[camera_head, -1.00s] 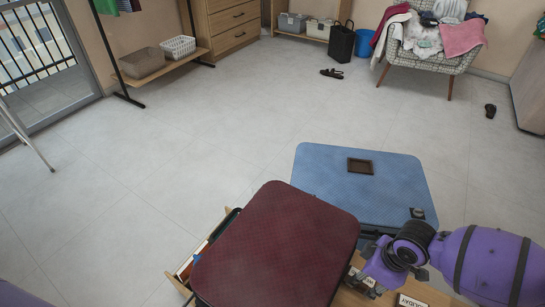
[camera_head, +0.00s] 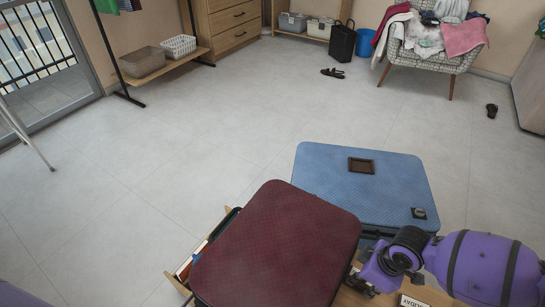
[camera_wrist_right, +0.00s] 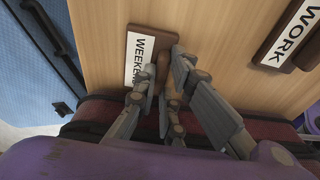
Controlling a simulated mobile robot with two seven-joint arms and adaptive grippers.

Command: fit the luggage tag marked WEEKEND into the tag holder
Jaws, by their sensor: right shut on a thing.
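The luggage tag marked WEEKEND (camera_wrist_right: 138,58) shows in the right wrist view as a white label on a brown backing, at the wooden tabletop. My right gripper (camera_wrist_right: 160,78) is shut on its brown part, with a finger on each side; the fingers hide the end of the lettering. In the head view my right gripper (camera_head: 370,280) is low, between the red suitcase and the table, and the tag is hard to make out. The tag holder, a brown rectangular frame (camera_head: 361,166), lies on the blue suitcase's top (camera_head: 330,190). My left gripper is not in view.
A dark red suitcase (camera_head: 280,240) stands left of my right gripper. A tag marked WORK (camera_wrist_right: 292,32) lies on the wooden tabletop (camera_wrist_right: 215,25), and another lettered tag (camera_head: 412,301) shows at the bottom edge. A small dark fitting (camera_head: 419,213) sits on the blue suitcase's near right corner.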

